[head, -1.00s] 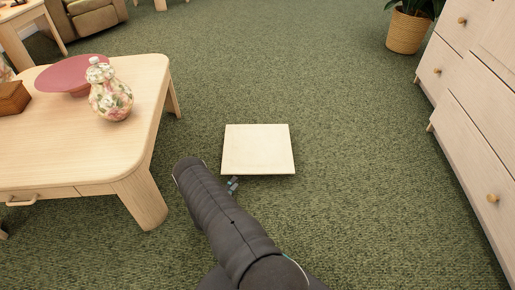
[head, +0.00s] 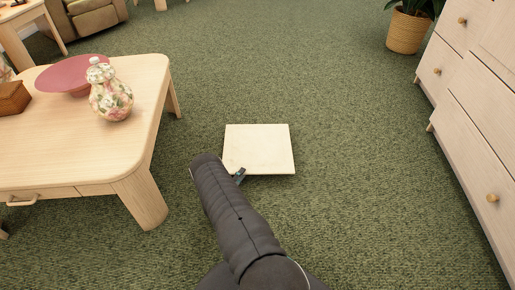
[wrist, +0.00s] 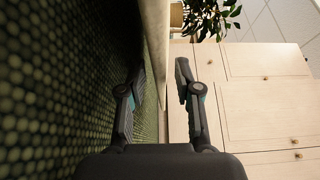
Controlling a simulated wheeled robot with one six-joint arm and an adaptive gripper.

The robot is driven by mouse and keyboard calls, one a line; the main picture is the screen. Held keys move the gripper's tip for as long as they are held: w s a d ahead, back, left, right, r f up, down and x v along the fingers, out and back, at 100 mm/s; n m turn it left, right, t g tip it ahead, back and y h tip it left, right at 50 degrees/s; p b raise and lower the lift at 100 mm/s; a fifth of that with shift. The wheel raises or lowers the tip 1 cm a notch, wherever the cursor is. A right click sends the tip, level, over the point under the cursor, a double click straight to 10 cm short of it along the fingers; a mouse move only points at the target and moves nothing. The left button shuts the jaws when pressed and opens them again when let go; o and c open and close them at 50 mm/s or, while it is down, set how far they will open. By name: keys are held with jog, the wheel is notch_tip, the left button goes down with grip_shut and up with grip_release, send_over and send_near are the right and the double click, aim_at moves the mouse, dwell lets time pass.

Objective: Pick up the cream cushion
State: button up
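The cream cushion (head: 260,148) is a flat, square slab on the green carpet in the head view, in front of my arm. Its near left corner is close to my arm. In the wrist view the cushion (wrist: 155,40) shows edge-on as a pale upright strip, with carpet to its left. My gripper (wrist: 160,78) is open, turned sideways, one finger on each side of the cushion's edge. I cannot tell whether either finger touches it. In the head view my gripper (head: 239,175) is mostly hidden behind my arm; a small part shows at the cushion's near edge.
A wooden coffee table (head: 60,150) stands left, bearing a floral jar (head: 110,98), a pink dish (head: 72,75) and a brown box (head: 14,98). A pale dresser (head: 475,140) stands right, with a potted plant (head: 406,32) behind. Carpet beyond the cushion is clear.

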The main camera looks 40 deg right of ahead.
grip_shut()
jog(key=shift+r, duration=0.1)
